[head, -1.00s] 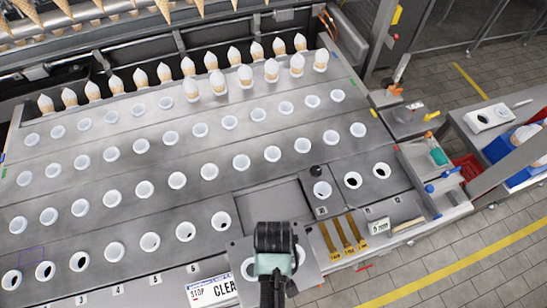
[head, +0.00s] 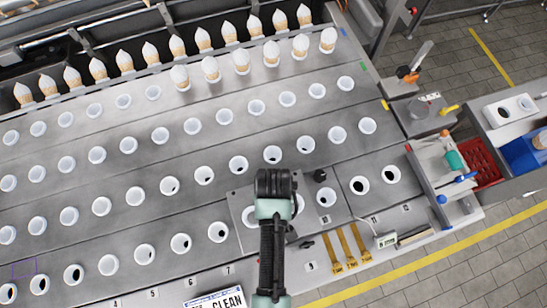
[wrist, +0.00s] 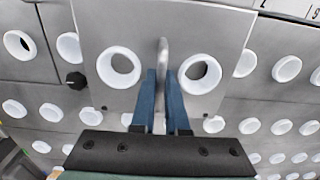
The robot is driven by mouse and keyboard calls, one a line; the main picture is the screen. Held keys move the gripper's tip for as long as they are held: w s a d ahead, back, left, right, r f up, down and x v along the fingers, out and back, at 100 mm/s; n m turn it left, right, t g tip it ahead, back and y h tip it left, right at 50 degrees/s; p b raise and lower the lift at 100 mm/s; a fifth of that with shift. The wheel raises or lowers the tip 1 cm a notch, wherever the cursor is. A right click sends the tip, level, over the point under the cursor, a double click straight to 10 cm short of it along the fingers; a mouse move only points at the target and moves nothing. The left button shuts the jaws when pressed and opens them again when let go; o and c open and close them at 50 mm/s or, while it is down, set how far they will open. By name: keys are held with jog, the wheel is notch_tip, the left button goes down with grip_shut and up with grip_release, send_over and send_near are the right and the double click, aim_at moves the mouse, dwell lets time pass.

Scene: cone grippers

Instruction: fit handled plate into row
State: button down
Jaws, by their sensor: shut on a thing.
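The handled plate is a grey metal plate (head: 240,203) with white-rimmed holes and an upright handle. In the head view it lies over the place in the front row where the gap was, partly hidden under my arm. In the wrist view the plate (wrist: 215,25) fills the middle, with one white-ringed hole on each side of its handle (wrist: 162,50). My gripper (wrist: 162,77) is shut on the handle, a blue finger on each side. The plate looks slightly turned against the row's seams. I cannot tell whether it sits flush or hovers.
Filled cones (head: 241,60) stand at the back.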

jog(key=shift+w+p, duration=0.15)
jog(key=shift+p, duration=0.2)
jog(key=shift+f+b, duration=2.15)
jog(key=shift+f, duration=0.75)
jog(key=shift+r+p, duration=0.1)
jog(key=shift+p, duration=0.6)
jog(key=shift+f+b, duration=0.75)
jog(key=shift+f, duration=0.35)
jog(key=c, duration=0.8)
grip_release()
jog(key=shift+c, duration=0.2)
jog(key=shift+s+f, duration=0.1)
jog(key=shift+s, duration=0.1)
